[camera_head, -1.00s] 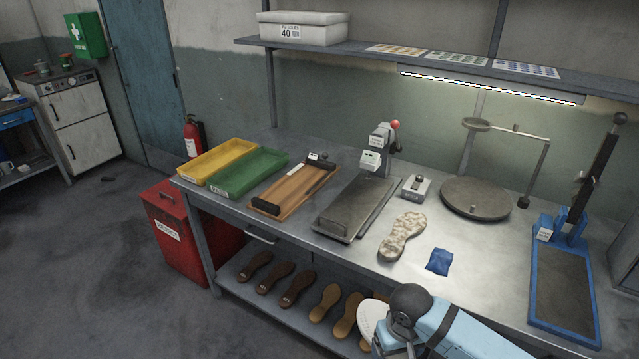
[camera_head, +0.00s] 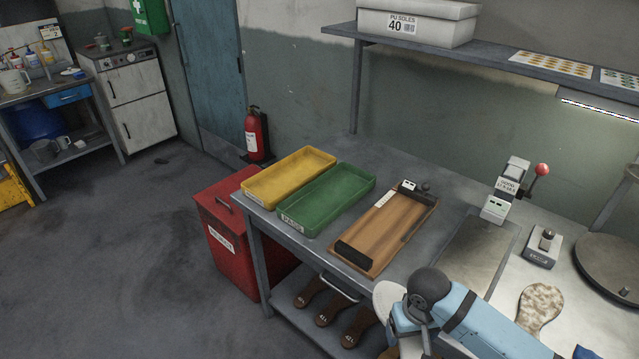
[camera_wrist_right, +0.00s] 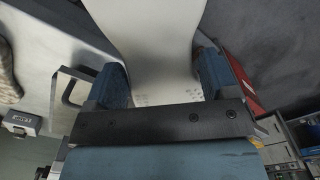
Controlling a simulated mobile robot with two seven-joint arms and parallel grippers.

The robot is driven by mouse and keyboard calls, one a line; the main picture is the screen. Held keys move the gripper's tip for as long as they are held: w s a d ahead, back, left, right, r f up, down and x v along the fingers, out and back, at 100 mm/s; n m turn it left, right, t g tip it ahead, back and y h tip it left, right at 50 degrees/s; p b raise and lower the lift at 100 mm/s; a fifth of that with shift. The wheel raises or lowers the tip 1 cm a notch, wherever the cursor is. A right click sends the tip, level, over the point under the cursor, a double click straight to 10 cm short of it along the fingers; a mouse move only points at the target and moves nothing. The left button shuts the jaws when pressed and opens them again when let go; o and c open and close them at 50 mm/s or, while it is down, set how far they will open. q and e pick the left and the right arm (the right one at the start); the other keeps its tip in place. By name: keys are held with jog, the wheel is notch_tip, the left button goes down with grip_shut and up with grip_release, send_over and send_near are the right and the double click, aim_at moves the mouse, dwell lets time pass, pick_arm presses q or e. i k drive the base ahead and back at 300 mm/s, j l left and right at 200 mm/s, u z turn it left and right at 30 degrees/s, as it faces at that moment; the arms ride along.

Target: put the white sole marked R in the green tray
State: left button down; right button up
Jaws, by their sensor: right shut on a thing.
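A white sole (camera_wrist_right: 155,35) is held between the blue fingers of my right gripper (camera_wrist_right: 165,78) in the right wrist view. Faint dotted marks show on it near the fingers, but I cannot read an R. In the head view only a pale edge of the sole (camera_head: 386,299) shows beside my right arm, at the front of the bench; the fingers are mostly hidden there. The green tray (camera_head: 300,229) stands empty on the bench's left part, further back and left of the gripper, well apart from the sole. My left gripper is not in view.
A yellow tray (camera_head: 250,198) stands left of the green one. A wooden board with clamps (camera_head: 385,232) lies between the green tray and my arm. A red bin (camera_head: 225,240) stands on the floor at left. Brown soles (camera_head: 328,308) lie on the lower shelf.

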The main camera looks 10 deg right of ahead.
aim_at(329, 198)
jog(key=i+j, duration=0.15)
jog(key=i, duration=0.4)
jog(key=i+j, duration=0.15)
jog(key=i, duration=0.35)
jog(key=i+j, duration=0.2)
jog(key=i, duration=0.35)
